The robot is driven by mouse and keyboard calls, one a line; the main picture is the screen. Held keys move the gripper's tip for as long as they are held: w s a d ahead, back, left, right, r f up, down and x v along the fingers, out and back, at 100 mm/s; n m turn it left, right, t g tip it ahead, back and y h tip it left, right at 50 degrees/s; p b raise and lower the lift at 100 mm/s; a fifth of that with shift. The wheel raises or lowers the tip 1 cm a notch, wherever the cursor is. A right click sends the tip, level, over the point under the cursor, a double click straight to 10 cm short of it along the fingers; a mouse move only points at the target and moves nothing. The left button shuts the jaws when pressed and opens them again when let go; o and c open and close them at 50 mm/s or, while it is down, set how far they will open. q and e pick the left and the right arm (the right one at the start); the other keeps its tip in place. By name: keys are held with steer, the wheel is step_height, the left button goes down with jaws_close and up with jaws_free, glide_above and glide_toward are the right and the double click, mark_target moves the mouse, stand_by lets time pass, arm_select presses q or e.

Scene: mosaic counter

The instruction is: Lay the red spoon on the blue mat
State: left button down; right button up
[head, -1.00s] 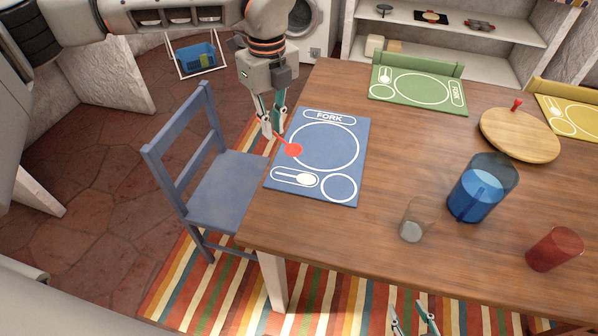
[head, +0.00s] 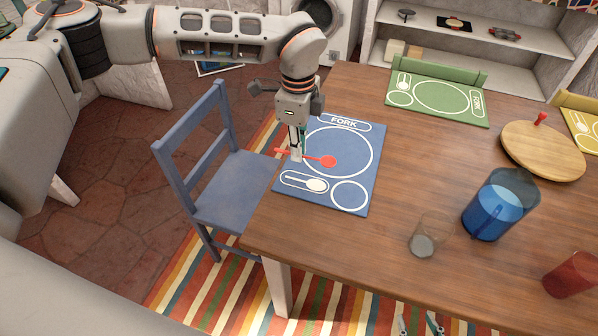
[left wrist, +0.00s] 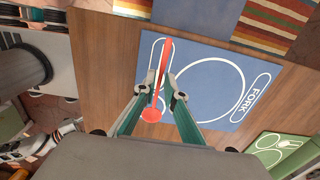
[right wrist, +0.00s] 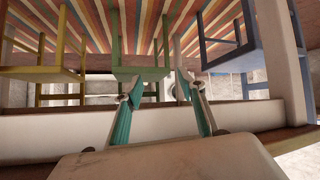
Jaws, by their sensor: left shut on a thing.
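The red spoon (head: 328,162) is gripped across its handle by my left gripper (head: 296,157), which is shut on it. In the head view it lies over the left part of the blue mat (head: 350,145), its bowl over the printed plate circle. I cannot tell how high it is above the mat. In the left wrist view the spoon (left wrist: 151,115) passes between the fingertips (left wrist: 160,88), with the mat (left wrist: 208,88) behind. The mat's printed spoon outline (head: 304,182) is nearer than the spoon. My right gripper (right wrist: 156,88) is open and empty, below table height.
A clear glass (head: 424,236), a blue pitcher (head: 494,208) and a red cup (head: 572,274) stand right of the mat. A green mat (head: 437,97) and a round board (head: 543,155) lie farther back. A blue chair (head: 232,185) stands at the table's left edge.

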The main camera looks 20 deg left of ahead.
arm_select(q)
glide_above(299, 180)
step_height(299, 180, down, 4)
steer(key=shift+s+f, duration=0.1)
steer(key=shift+f, duration=0.1)
step_height(299, 180, down, 4)
steer(key=shift+b, duration=0.4)
steer(key=shift+f, duration=0.2)
steer(key=c, duration=2.1)
jaws_free()
steer(key=shift+r, duration=0.3)
step_height(299, 180, up, 12)
steer(key=shift+f+p, duration=0.1)
steer(key=shift+p, duration=0.5)
